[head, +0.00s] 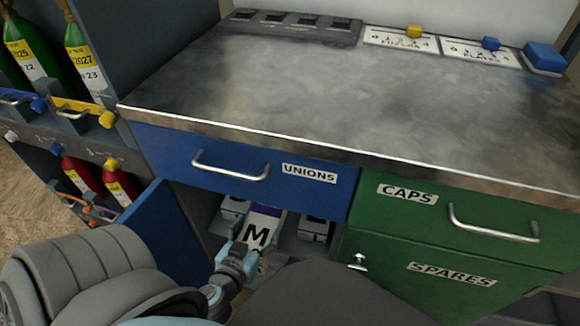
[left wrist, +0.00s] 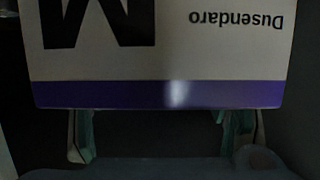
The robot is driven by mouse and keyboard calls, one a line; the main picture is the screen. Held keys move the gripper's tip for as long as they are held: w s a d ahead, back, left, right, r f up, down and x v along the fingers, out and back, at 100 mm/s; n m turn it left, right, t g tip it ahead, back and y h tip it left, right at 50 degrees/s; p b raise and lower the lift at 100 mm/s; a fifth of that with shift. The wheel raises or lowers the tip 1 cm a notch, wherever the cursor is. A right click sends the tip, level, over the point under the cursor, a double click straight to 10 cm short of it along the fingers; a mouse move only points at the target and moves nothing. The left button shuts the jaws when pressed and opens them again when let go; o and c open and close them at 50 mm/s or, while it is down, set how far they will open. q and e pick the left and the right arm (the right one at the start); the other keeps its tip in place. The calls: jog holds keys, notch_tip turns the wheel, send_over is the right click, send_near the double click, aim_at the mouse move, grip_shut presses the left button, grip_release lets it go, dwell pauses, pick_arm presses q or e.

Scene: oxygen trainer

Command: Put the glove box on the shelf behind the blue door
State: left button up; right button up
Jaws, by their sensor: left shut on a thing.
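The glove box is a white carton (head: 264,222) with a large black M and a purple band. It is inside the cabinet opening under the UNIONS drawer. The blue door (head: 160,232) stands swung open to the left of the opening. My left gripper (head: 242,258) reaches into the opening and is shut on the near end of the box. In the left wrist view, the box (left wrist: 215,55) fills the upper part, with the fingers (left wrist: 163,133) at either side of its purple edge. Whether the box rests on the shelf is hidden. My right gripper is not in view.
The blue UNIONS drawer (head: 235,168) is shut above. The green CAPS drawer (head: 460,222) and SPARES front (head: 445,273) are shut at right. Gas cylinders (head: 85,65) stand at left.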

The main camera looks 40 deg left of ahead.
aim_at(265, 212)
pick_arm(q)
jog(key=w, duration=0.2)
jog(key=w+a, duration=0.1)
jog(key=w, duration=0.1)
jog(key=w+a+r+p, duration=0.1)
jog(key=w, duration=0.1)
jog(key=shift+a, duration=0.15)
jog(key=w+a, duration=0.4)
jog(key=w, duration=0.6)
jog(key=f+b, duration=0.2)
jog(key=f, duration=0.2)
jog(key=f+b, duration=0.3)
jog(key=shift+w+d+f+b, duration=0.2)
jog(key=shift+f+b, duration=0.1)
jog(key=shift+f, duration=0.1)
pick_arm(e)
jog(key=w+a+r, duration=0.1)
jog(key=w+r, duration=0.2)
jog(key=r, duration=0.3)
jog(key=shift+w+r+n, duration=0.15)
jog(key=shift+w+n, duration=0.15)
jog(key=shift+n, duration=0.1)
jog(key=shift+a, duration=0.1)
pick_arm(q)
jog(key=o, duration=1.6)
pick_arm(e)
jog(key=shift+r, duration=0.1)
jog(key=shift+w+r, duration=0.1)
